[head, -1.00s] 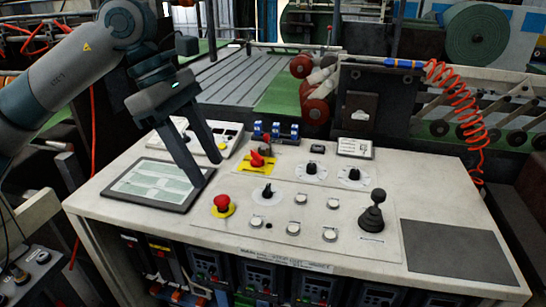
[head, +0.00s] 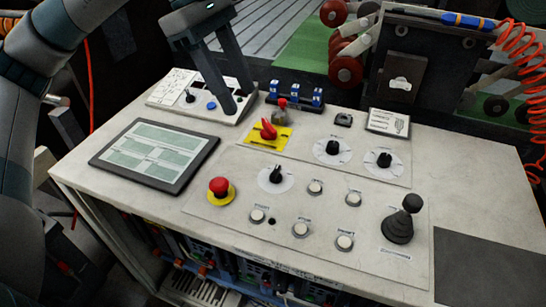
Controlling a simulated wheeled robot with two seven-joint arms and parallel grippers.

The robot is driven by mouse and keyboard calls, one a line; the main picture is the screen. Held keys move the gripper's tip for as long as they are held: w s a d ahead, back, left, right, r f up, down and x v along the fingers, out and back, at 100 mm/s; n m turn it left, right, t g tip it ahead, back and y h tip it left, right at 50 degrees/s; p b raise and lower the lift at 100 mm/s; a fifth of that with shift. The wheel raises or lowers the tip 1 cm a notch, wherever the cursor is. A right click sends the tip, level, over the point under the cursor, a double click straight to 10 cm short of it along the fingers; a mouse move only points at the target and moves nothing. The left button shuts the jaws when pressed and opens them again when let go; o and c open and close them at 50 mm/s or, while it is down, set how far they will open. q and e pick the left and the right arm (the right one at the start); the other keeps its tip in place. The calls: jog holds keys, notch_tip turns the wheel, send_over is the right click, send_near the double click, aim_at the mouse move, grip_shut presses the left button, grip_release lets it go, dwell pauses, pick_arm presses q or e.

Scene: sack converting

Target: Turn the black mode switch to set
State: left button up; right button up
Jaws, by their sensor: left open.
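Several black rotary knobs are on the console, and their lettering is too small to tell which is the mode switch. One black knob (head: 276,175) sits on a white dial right of the red mushroom button, its pointer roughly upright. Two more, a middle dial knob (head: 332,148) and a right dial knob (head: 384,160), sit on white dials farther back. A small black knob (head: 190,97) is on the white box at back left. My left gripper (head: 237,103) is open and empty, its fingers pointing down over the right part of that box. My right gripper is out of view.
A red mushroom button (head: 219,187), a red handle on a yellow plate (head: 268,130), several white push buttons (head: 301,230) and a black joystick (head: 401,222) stand up from the console (head: 120,208). A flat tablet screen (head: 155,153) lies at left.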

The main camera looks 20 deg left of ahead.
aim_at(275, 170)
pick_arm(q)
jog(key=p+x, duration=0.3)
jog(key=x, duration=1.4)
jog(key=shift+d+f, duration=0.1)
jog(key=shift+f, duration=0.05)
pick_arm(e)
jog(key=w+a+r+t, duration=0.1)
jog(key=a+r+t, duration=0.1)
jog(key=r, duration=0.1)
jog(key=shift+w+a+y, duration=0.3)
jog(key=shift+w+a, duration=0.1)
pick_arm(q)
jog(key=c, duration=1)
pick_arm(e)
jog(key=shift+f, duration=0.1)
